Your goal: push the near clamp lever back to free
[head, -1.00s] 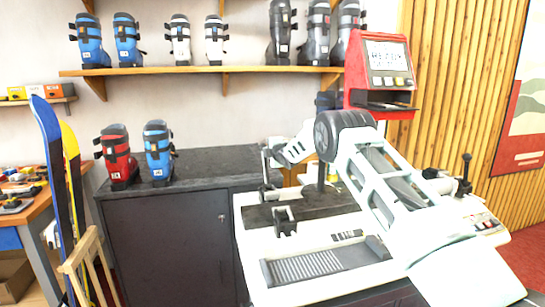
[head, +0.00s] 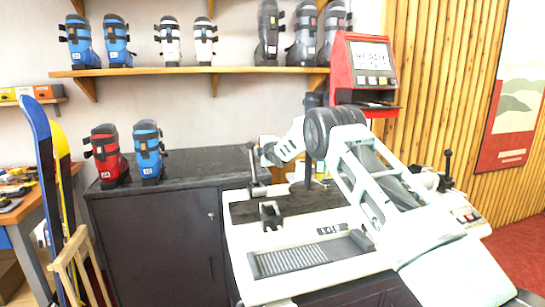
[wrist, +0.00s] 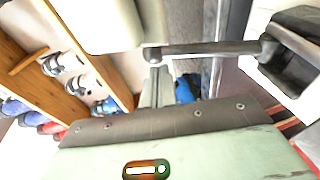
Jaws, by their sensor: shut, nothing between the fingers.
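The white binding bench (head: 330,282) fills the lower right of the head view. A dark upright clamp lever (head: 254,168) rises at its back left. A black U-shaped clamp (head: 270,216) stands closer to me. My gripper (head: 267,151) is beside the top of the lever; its fingers are small and partly lost against the lever. In the wrist view, a grey lever bar (wrist: 210,48) with a rounded end runs from a black clamp block (wrist: 297,50). My shut, empty fingers (wrist: 157,72) sit by that rounded end. I cannot tell whether they touch it.
A dark cabinet (head: 160,245) carries red and blue boots to the left. A red screen unit (head: 368,75) stands behind the bench. A second black-knobbed lever (head: 447,168) rises at the bench's right. Skis (head: 52,170) lean at the far left.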

